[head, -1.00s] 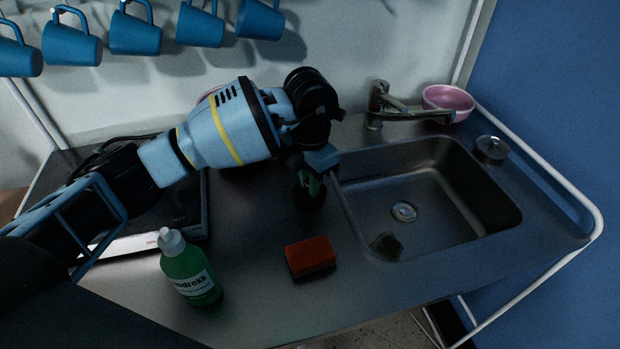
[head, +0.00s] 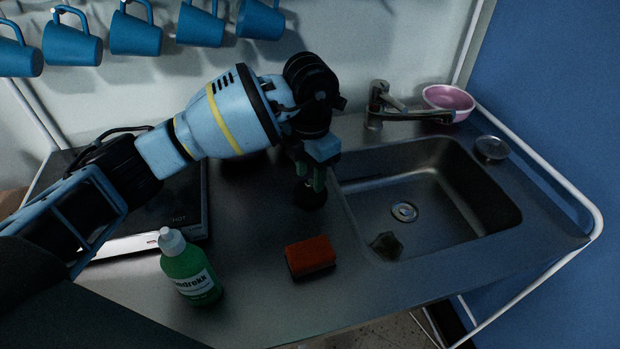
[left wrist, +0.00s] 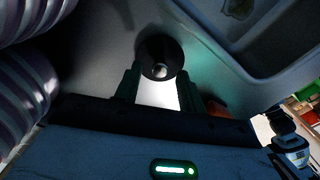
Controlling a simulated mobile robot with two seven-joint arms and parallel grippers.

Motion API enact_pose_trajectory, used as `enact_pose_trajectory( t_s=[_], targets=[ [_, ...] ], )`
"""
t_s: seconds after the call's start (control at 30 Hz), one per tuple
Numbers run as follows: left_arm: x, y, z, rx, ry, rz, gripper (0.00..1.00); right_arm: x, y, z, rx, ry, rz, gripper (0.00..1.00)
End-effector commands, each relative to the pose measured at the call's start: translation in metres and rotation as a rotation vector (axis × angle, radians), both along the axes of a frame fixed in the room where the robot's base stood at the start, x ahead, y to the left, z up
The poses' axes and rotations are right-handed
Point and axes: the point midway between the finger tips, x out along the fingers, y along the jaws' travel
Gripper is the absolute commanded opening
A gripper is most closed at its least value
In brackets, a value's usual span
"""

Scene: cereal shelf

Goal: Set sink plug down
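The sink plug (head: 311,196), a dark round disc, is on the steel counter left of the sink basin (head: 425,200). In the left wrist view the plug (left wrist: 160,55) shows as a black disc with a shiny knob. My left gripper (head: 316,180) is just above it, pointing down. In the left wrist view the fingers of my left gripper (left wrist: 160,75) are apart with a bright gap between them, and the plug lies just past their tips. My right gripper is not in view.
An orange sponge (head: 310,256) and a green soap bottle (head: 189,270) stand in front. A tap (head: 377,105), a pink bowl (head: 449,101) and a round metal piece (head: 491,148) are around the basin. Striped purple dishes (left wrist: 25,90) are close to the left wrist. Blue mugs (head: 135,35) hang behind.

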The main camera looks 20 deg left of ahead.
Motion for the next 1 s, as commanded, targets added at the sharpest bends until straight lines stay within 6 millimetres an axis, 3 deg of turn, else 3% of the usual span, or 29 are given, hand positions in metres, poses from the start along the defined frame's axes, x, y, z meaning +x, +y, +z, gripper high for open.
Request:
enact_pose_trajectory(
  t_s=[0.3,0.5,1.0],
  targets=[
    [0.000,0.000,0.066,0.000,-0.004,-0.001,0.40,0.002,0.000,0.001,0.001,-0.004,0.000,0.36],
    [0.000,0.000,0.090,-0.001,-0.002,0.001,0.40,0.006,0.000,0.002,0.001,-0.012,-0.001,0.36],
    [0.000,0.000,0.097,0.000,0.000,0.000,0.40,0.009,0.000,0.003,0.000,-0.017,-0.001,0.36]
  ],
)
